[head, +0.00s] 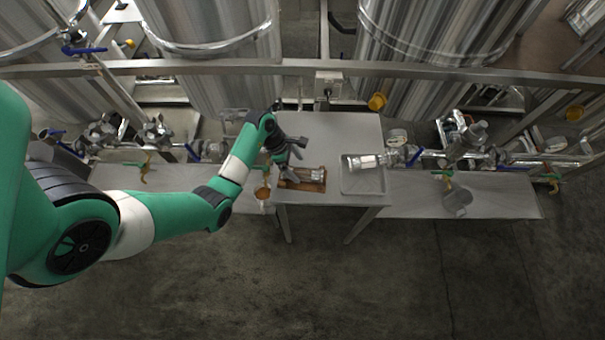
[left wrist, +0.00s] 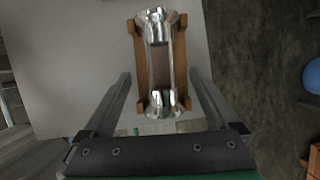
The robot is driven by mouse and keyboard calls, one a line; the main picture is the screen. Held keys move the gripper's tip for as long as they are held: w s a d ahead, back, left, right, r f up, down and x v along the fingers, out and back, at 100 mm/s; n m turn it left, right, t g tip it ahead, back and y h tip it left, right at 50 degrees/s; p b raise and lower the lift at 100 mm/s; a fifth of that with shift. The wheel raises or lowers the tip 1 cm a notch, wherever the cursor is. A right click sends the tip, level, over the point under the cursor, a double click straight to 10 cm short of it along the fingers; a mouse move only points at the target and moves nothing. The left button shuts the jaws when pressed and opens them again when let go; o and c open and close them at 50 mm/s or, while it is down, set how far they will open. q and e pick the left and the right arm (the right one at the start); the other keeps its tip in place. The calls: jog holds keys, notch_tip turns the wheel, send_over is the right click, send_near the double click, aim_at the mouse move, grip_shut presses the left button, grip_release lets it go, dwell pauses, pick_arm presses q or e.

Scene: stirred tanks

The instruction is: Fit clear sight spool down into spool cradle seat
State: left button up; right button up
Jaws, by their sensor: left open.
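A clear sight spool (head: 313,173) with shiny metal ends lies lengthwise in the brown spool cradle (head: 317,187) on the small table. In the left wrist view the spool (left wrist: 159,65) lies between the cradle's (left wrist: 138,60) raised corners; I cannot tell whether it is fully down in the seat. My left gripper (head: 291,158) is above the cradle's left part. Its fingers (left wrist: 160,88) are open, one on each side of the spool's near end, with gaps visible on both sides. My right gripper is out of view.
A metal tray (head: 362,187) right of the cradle holds another clear, metal-ended cylinder (head: 363,161). The small table's (head: 335,127) back part is clear. Lower benches with pipes and valves stand on both sides, with a grey cup (head: 458,200) at right. Large steel tanks stand behind a rail.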

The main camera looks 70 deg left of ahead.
aim_at(300, 171)
pick_arm(q)
jog(key=b+x, duration=0.2)
jog(key=x, duration=0.3)
jog(key=shift+w+d, duration=0.1)
grip_shut()
dwell(0.3)
